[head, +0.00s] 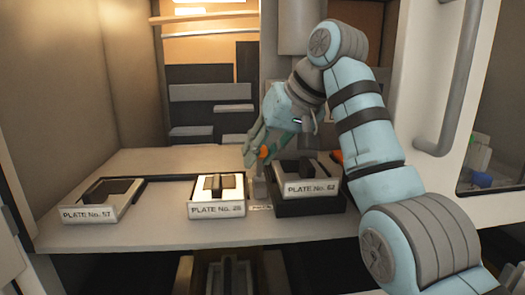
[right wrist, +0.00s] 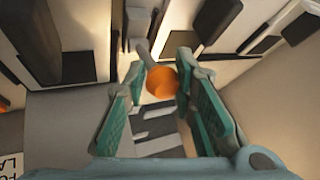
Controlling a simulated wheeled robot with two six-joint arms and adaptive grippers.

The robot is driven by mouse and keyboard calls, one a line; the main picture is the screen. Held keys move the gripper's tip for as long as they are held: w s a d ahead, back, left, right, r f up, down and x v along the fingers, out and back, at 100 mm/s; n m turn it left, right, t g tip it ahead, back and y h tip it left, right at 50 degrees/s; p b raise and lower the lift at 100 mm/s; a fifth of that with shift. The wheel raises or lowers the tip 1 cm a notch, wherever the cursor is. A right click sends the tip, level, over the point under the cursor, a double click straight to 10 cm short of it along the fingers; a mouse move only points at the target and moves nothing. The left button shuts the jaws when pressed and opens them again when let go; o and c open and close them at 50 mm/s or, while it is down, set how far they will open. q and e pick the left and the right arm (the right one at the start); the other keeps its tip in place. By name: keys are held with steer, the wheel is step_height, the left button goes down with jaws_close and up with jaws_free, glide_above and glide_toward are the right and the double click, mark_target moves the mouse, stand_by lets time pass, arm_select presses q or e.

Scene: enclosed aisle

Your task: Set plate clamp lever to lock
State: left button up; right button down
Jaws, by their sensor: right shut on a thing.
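The clamp lever shows as a short grey bar with an orange knob (head: 263,152), standing between PLATE No. 28 (head: 217,210) and PLATE No. 62 (head: 312,188). In the right wrist view the orange knob (right wrist: 162,83) sits between the fingertips, with the grey bar running up from it. My right gripper (head: 256,150), with teal fingers, is shut on the knob; it also shows in the right wrist view (right wrist: 158,85). The fingers hide part of the lever in the head view. My left gripper is not in view.
PLATE No. 57 (head: 90,213) lies at the left of the light shelf (head: 155,162). PLATE No. 62 sits in a black holder just right of the lever, close to my arm. Another orange piece (head: 337,156) shows behind my arm. A wall stands at the left.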

steer(key=c, duration=1.3)
jaws_free()
steer(key=shift+a, duration=0.1)
steer(key=shift+c, duration=0.2)
steer(key=shift+a, duration=0.1)
steer(key=v, duration=0.7)
steer(key=shift+r, duration=0.2)
